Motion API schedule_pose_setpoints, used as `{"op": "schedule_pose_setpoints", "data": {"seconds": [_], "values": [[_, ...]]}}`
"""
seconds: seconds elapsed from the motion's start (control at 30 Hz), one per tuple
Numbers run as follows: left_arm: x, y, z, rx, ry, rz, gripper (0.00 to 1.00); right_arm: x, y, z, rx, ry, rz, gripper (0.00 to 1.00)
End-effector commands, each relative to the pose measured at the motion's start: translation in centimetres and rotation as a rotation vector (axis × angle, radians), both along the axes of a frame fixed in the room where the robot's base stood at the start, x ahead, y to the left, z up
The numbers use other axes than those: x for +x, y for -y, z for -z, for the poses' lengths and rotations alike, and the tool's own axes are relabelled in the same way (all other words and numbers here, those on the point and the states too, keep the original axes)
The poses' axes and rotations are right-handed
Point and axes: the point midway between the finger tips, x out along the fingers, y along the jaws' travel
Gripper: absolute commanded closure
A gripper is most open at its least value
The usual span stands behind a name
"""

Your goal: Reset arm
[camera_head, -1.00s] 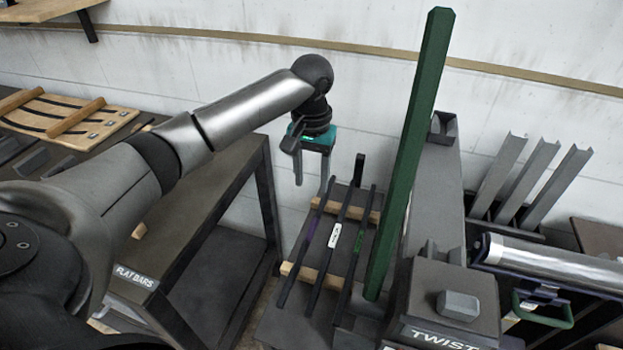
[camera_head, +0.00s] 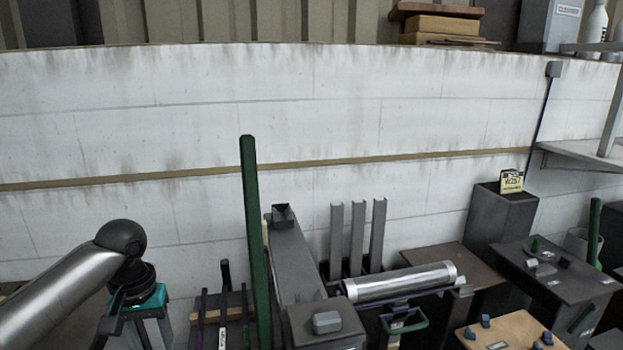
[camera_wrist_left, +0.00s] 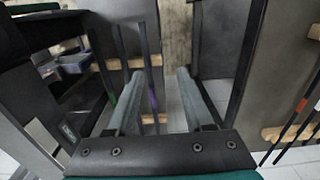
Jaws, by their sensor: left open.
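My left gripper (camera_head: 140,333) is at the lower left of the head view, pointing down, with its fingertips near or past the bottom edge. In the left wrist view my left gripper (camera_wrist_left: 160,98) shows two grey fingers spread apart, with no object clearly held between them. Dark flat bars (camera_wrist_left: 124,50) lie across wooden strips beyond the fingers. In the head view several thin dark bars (camera_head: 223,315) on the rack stand to the right of the gripper, apart from it. My right gripper is not in view.
A tall green post (camera_head: 254,235) rises right of the rack. Beyond it are a grey block stand (camera_head: 325,325), upright grey channels (camera_head: 357,238) and a silver cylinder (camera_head: 400,282). A dark box (camera_head: 500,220) stands farther right.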

Motion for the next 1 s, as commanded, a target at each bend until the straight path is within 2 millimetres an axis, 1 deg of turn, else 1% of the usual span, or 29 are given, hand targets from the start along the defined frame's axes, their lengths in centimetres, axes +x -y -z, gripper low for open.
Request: {"op": "schedule_pose_setpoints", "data": {"seconds": [0.07, 0.17, 0.23, 0.37, 0.4, 0.43, 0.57, 0.6, 0.7, 0.8, 0.87, 1.0], "values": [[-0.5, 1.2, 1.2, -0.005, -0.001, 0.043, 0.48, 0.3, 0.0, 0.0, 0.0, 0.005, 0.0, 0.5], [-1.3, 3.0, 2.9, -0.01, 0.011, 0.113, 0.48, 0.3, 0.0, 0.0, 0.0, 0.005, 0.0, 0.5], [-2.0, 4.2, 4.1, -0.015, 0.02, 0.161, 0.48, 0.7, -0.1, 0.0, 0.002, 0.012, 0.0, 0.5], [-3.6, 6.8, 6.3, -0.033, 0.044, 0.254, 0.48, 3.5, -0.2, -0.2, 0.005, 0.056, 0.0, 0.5], [-4.2, 7.7, 7.0, -0.04, 0.053, 0.285, 0.48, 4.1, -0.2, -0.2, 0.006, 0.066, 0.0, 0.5], [-4.7, 8.4, 7.6, -0.047, 0.062, 0.307, 0.48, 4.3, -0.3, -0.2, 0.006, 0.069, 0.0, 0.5], [-7.3, 11.5, 9.7, -0.081, 0.11, 0.399, 0.48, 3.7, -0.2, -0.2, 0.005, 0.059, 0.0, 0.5], [-8.2, 12.4, 10.2, -0.091, 0.128, 0.422, 0.48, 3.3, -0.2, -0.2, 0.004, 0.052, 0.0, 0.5], [-10.3, 14.1, 11.1, -0.112, 0.171, 0.465, 0.48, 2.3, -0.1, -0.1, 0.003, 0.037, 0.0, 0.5], [-12.5, 15.3, 11.7, -0.125, 0.215, 0.487, 0.48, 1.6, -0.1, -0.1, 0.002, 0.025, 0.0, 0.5], [-13.8, 15.7, 11.9, -0.127, 0.239, 0.492, 0.48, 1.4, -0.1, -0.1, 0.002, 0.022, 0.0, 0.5], [-16.7, 15.6, 11.9, -0.11, 0.286, 0.481, 0.48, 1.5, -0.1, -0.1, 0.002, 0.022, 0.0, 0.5]]}}
